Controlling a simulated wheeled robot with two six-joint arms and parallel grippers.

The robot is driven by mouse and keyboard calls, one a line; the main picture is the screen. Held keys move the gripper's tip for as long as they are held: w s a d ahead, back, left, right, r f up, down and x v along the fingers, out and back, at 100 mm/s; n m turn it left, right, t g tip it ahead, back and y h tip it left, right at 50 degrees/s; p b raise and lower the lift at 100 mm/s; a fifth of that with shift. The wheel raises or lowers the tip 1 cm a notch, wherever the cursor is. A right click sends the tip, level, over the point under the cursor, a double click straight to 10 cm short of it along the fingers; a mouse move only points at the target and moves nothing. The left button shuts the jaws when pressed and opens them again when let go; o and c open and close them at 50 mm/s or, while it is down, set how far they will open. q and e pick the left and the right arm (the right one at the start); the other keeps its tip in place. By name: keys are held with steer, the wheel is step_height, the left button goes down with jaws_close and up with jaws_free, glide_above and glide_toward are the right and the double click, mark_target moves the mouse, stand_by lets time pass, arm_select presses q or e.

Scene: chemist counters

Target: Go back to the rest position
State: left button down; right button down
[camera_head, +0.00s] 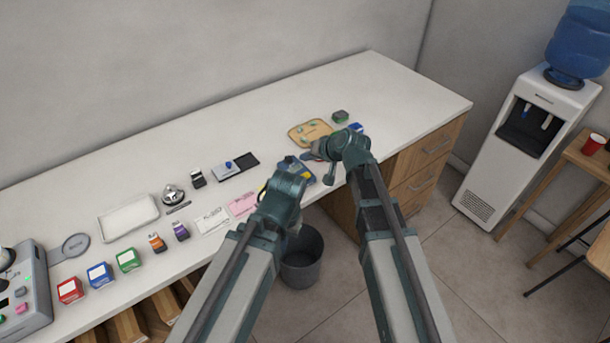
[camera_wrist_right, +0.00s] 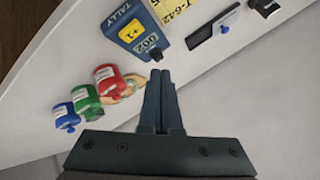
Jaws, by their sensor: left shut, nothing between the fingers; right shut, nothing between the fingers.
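My right gripper (camera_head: 308,155) is shut and empty above the far part of the counter (camera_head: 355,80). My left gripper (camera_head: 262,193) is lower in the head view, near the counter's front edge. It is mostly hidden by its own wrist; it looks shut, with nothing held. Both arms are bent and reach in from the bottom of the head view.
A tan board (camera_head: 310,133) lies near the right gripper. A bell (camera_head: 173,194), a white tray (camera_head: 128,218) and coloured boxes line the left. A bin (camera_head: 302,262) stands below; a water cooler (camera_head: 522,140) is right.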

steer(key=s+d+f+n+g+h, duration=0.1)
steer(key=s+f+g+h, duration=0.1)
steer(key=s, duration=0.6)
steer(key=s+d+f+n+g+h, duration=0.2)
steer(key=s+h, duration=0.1)
steer(key=s, duration=0.6)
steer(key=s+d+f+n+g+h, duration=0.1)
steer(key=s+d+f+g+h, duration=0.1)
steer(key=s, duration=0.6)
steer(key=shift+s+d+f+g+h, duration=0.25)
steer(key=shift+s+g+h, duration=0.1)
steer(key=shift+g, duration=0.25)
